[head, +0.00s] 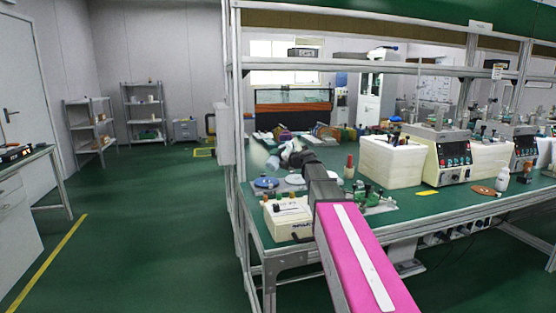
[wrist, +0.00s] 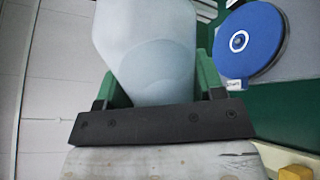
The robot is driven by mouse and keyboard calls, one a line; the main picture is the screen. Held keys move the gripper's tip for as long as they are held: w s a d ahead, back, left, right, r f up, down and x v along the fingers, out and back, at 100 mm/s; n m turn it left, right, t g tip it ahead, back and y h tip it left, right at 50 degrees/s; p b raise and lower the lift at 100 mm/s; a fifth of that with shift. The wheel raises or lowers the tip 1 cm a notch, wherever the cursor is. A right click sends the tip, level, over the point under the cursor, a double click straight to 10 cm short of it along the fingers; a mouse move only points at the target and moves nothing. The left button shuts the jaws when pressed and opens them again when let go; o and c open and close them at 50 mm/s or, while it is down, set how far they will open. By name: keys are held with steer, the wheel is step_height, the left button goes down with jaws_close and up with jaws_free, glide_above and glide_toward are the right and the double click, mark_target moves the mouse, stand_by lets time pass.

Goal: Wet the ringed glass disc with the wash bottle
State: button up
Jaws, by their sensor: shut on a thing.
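My gripper (wrist: 154,84) is shut on a pale, translucent bottle (wrist: 150,40), with one green finger on each side of it. The bottle's top end is out of the wrist view. A round blue plate (wrist: 250,42) lies to the right of the bottle, apart from it in the picture. A small disc with a white ring (wrist: 239,41) shows on the plate. In the head view the blue plate (head: 266,182) is near the bench's left end, and my gripper (head: 280,160) is just above and behind it. Any water is too small to tell.
A cream box (head: 288,217) stands at the bench's front left corner. A grey-white round plate (head: 295,179) lies beside the blue one. A red-topped bottle (head: 349,167) and a white block (head: 390,162) stand to the right. A metal upright (head: 236,120) rises at the left.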

stand_by(0.4)
steer(key=shift+n, duration=1.3)
steer(key=shift+n+t, duration=0.3)
steer(key=shift+n, duration=1)
steer(key=shift+n+t, duration=0.4)
steer(key=shift+n, duration=0.9)
